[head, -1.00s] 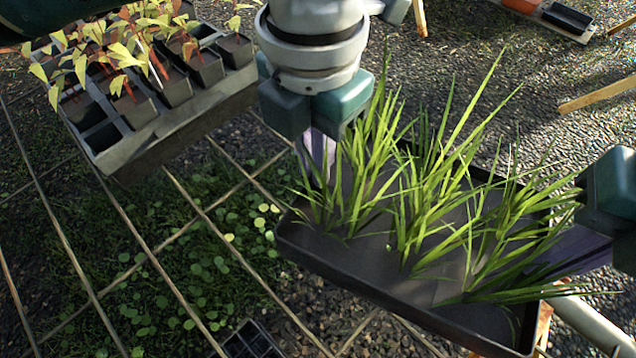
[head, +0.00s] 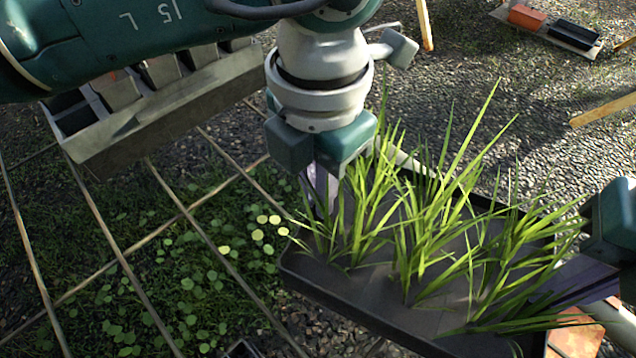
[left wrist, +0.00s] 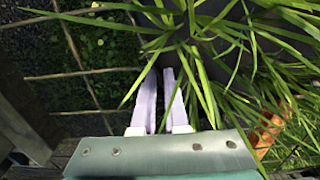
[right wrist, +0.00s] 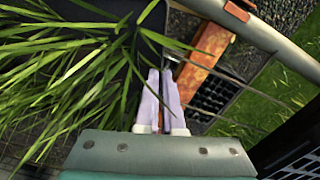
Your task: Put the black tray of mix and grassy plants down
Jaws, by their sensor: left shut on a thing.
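The black tray (head: 350,304) holds several clumps of long grassy plants (head: 430,230) and hangs tilted in the air, in the middle right of the head view. My left gripper (head: 322,190) is shut on its far left rim, with the fingertips partly behind leaves; in the left wrist view its fingers (left wrist: 166,100) are close together at the tray's edge. My right gripper (head: 570,280) is at the tray's right end. In the right wrist view its fingers (right wrist: 160,90) are nearly together at the rim, and it looks shut on the tray.
A grey bench (head: 150,135) with pots stands at upper left, partly behind my left arm. Thin bars (head: 130,270) cross above weedy ground at lower left. An orange block (head: 526,16) and a black block (head: 574,34) lie on a board at upper right. Gravel (head: 500,70) lies behind the tray.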

